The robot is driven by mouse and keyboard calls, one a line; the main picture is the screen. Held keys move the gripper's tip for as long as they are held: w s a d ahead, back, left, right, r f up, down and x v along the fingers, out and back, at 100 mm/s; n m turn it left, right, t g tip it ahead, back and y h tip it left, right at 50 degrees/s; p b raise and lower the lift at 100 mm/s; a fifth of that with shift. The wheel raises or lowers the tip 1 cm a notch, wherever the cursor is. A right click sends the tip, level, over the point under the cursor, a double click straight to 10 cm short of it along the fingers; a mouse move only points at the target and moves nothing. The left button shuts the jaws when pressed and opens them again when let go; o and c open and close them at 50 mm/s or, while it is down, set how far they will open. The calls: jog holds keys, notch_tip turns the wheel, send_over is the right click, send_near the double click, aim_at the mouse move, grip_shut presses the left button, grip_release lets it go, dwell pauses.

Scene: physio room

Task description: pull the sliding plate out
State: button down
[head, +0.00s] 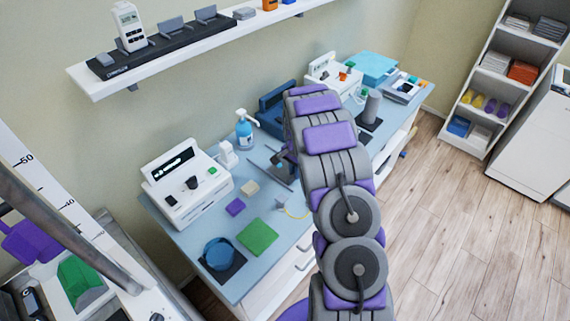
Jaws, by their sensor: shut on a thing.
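My gripper (281,160) shows only in part, at the left edge of my raised arm, low over the blue-topped bench (205,274). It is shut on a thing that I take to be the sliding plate. My arm hides most of the grip, so I cannot tell the plate's outline or how far out it is. Thin dark rail-like strips (272,178) lie on the bench just below and left of the gripper.
A white device with a dark display (187,185), a blue pump bottle (244,130), a green pad (257,236) and a blue round container (219,253) stand left of my arm. A wall shelf (190,51) hangs above. Wooden floor (460,220) is clear at right.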

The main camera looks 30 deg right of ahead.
jog(key=shift+s+d+r, duration=0.1)
jog(key=shift+s+d, duration=0.25)
jog(key=shift+s, duration=0.25)
jog(key=shift+s+d, duration=0.3)
jog(key=shift+s, duration=0.25)
jog(key=c, duration=1.2)
grip_release()
jog(key=shift+d, duration=0.3)
jog(key=shift+o, duration=0.2)
jog(key=shift+a+r, duration=0.1)
jog(key=shift+a, duration=0.3)
notch_tip(320, 180, up, 17)
jog(key=p, duration=0.2)
jog(key=shift+d, duration=0.35)
jog(key=shift+d, duration=0.15)
